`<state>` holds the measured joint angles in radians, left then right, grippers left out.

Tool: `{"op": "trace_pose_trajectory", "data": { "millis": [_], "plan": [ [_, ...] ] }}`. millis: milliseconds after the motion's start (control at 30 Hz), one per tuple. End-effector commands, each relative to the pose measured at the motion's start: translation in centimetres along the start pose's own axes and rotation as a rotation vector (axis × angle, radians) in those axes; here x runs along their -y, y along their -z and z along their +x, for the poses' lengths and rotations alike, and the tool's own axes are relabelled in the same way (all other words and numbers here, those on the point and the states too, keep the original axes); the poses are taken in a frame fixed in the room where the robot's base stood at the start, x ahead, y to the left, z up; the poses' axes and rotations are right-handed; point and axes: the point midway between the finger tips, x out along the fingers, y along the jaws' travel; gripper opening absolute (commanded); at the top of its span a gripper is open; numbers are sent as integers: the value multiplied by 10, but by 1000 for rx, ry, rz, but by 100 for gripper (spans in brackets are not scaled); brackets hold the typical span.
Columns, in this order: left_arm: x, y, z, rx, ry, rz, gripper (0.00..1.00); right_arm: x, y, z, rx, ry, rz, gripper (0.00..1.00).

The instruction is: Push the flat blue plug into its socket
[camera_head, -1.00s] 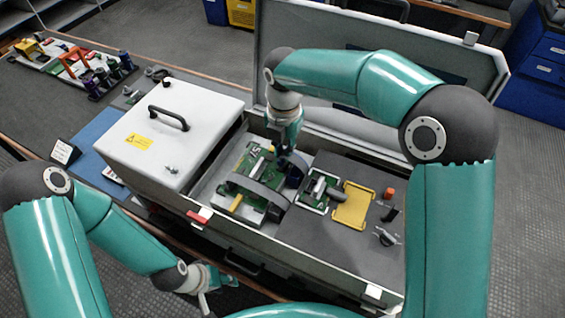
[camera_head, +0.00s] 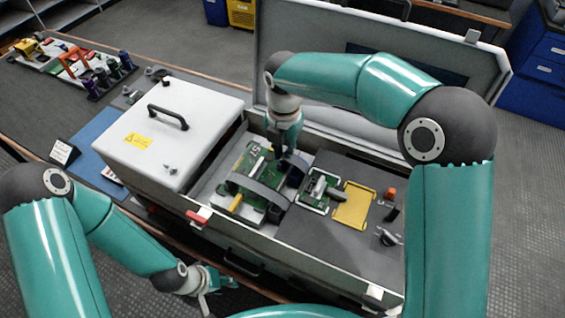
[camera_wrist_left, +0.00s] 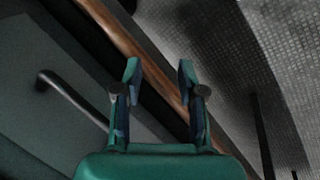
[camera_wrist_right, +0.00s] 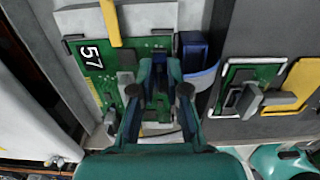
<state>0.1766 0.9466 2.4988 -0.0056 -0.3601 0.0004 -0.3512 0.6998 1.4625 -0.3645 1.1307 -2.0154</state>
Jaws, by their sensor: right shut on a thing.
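My right gripper (camera_wrist_right: 160,75) is shut above the green circuit board numbered 57 (camera_wrist_right: 92,62), at the board's right side. It holds a small thing, apparently the flat blue plug, which the fingers almost wholly hide. A grey ribbon cable (camera_wrist_right: 203,82) runs behind the fingers and arches over the board (camera_head: 262,190) in the head view. A dark blue block (camera_wrist_right: 192,45) stands just right of the fingertips; I cannot tell whether it is the socket. Plug and socket contact is hidden. My left gripper (camera_wrist_left: 158,75) is open and empty, outside the case near its front edge.
A smaller green board (camera_head: 321,190) and a yellow frame (camera_head: 352,205) lie to the right. A white box with a black handle (camera_head: 172,135) stands left of the open bay. The raised case lid (camera_head: 335,30) is behind my right arm. A red latch (camera_head: 197,217) is on the front edge.

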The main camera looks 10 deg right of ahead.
Motion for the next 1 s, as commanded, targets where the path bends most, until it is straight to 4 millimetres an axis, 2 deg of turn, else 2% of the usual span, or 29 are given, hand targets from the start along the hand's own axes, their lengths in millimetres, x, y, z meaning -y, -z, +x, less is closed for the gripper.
{"op": "trace_pose_trajectory", "data": {
  "millis": [100,133,300,667,833,1000],
  "plan": [
    [0,0,0,0,0,0,40,0,0,0,0,0,0,0],
    [0,0,0,0,0,0,40,0,0,1,0,1,0,17],
    [0,0,0,0,0,0,40,0,0,0,0,1,0,43],
    [0,0,0,0,0,0,40,0,0,-3,0,0,0,43],
    [0,0,0,0,0,0,40,-1,-1,-22,2,-3,0,43],
    [0,0,0,0,0,0,40,-1,-1,-55,3,-4,1,43]
  ]
}}
